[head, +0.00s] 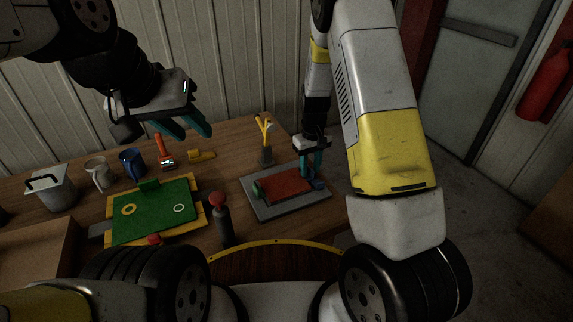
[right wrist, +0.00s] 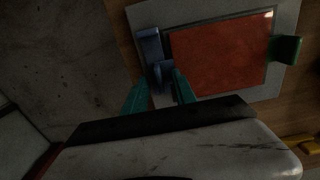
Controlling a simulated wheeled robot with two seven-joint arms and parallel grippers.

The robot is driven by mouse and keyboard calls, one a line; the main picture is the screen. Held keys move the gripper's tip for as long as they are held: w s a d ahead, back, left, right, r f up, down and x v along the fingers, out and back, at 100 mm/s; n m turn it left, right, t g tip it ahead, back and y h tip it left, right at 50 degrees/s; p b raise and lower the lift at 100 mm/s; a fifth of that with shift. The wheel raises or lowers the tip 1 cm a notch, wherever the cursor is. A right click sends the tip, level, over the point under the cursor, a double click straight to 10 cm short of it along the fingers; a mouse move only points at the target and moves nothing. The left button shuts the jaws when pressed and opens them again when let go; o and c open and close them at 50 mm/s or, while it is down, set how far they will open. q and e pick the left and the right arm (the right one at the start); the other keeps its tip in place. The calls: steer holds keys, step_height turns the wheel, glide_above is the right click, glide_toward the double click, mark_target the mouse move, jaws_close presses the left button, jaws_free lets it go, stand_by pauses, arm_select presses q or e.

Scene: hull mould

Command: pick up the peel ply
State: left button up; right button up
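A flat red-orange sheet (head: 287,184) lies on a grey plate (head: 262,208); it looks like the peel ply, though nothing marks it as such. It also shows in the right wrist view (right wrist: 220,55). A blue piece (right wrist: 150,45) is at one edge of the sheet and a green piece (right wrist: 286,50) at the opposite edge. My right gripper (head: 312,174) points down at the blue edge, its fingers apart with part of the blue piece between or just beyond the tips. Contact is unclear. My left gripper (head: 190,130) is open and empty above the back of the table.
A green board (head: 155,212) with a yellow border lies left of the plate. A dark bottle-like tool with a red top (head: 222,215) stands between them. A yellow-handled tool in a holder (head: 265,140) stands behind the plate. Mugs (head: 97,173) and a lidded pot (head: 50,190) stand at left.

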jaws_close()
step_height(320, 180, up, 11)
steer(key=shift+r, duration=0.15)
stand_by(0.5)
